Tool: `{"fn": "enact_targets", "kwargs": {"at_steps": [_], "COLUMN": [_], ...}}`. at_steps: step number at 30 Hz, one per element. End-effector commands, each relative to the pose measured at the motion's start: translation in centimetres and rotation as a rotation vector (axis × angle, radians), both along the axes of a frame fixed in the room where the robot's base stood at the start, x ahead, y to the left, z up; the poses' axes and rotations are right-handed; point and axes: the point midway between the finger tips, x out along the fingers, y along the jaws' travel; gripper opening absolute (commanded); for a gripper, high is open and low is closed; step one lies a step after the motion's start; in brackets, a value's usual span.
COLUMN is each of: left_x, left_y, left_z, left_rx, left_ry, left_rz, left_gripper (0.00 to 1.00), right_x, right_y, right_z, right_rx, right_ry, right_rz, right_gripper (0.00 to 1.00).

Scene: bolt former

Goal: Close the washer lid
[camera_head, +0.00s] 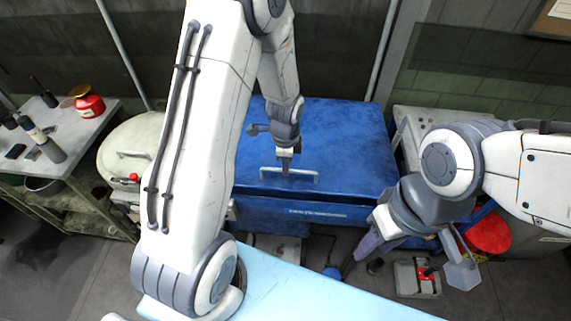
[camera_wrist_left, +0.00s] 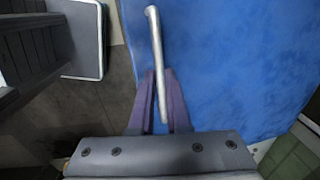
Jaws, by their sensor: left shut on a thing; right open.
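The blue washer lid (camera_head: 350,150) lies flat on top of the blue washer (camera_head: 265,213) at the centre of the head view. A metal bar handle (camera_head: 303,174) sits on the lid near its front edge. My left gripper (camera_head: 286,168) reaches down from above to the handle. In the left wrist view its two purple fingers (camera_wrist_left: 159,108) are on either side of the handle (camera_wrist_left: 157,50), shut on it, with blue lid (camera_wrist_left: 240,70) to the right. My right gripper (camera_head: 400,258) is open and empty, in front of the washer at the right.
A side table (camera_head: 75,140) with a red can (camera_head: 89,105) and bottles stands at the left. A round pale drum (camera_head: 130,150) is beside it. A red round object (camera_head: 488,235) and a small grey box (camera_head: 415,280) are at the right. A pale blue surface (camera_head: 290,290) is in front.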

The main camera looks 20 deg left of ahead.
Motion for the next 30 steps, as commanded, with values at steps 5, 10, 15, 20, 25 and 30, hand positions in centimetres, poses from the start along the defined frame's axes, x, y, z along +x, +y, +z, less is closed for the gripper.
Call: {"fn": "enact_targets", "kwargs": {"at_steps": [5,10,15,20,25,30], "left_x": [-0.4,-0.7,-0.9,-1.1,-0.9,-0.7], "left_y": [-0.2,-0.4,-0.3,-0.3,-0.2,-0.2], "left_z": [-3.4,-5.5,-5.4,-5.5,-5.4,-5.2], "left_rx": [0.001,0.001,0.001,0.000,0.000,0.000], "left_ry": [0.008,0.009,0.013,0.018,0.013,0.007], "left_rz": [-0.001,-0.002,-0.001,0.000,0.001,0.001], "left_gripper": [0.00,0.00,0.00,0.30,0.45,0.45], "right_x": [0.0,0.0,0.0,0.0,0.0,0.0], "right_y": [0.0,0.0,0.0,0.0,0.0,0.0], "right_z": [-2.6,-3.9,-3.7,-3.7,-3.7,-3.7], "right_rx": [0.000,0.000,0.000,0.000,0.000,0.000], "right_ry": [0.000,0.000,0.000,0.000,0.000,0.000], "right_rz": [-0.001,-0.002,-0.002,-0.002,-0.002,-0.001], "right_gripper": [0.45,0.45,0.45,0.45,0.45,0.45]}}
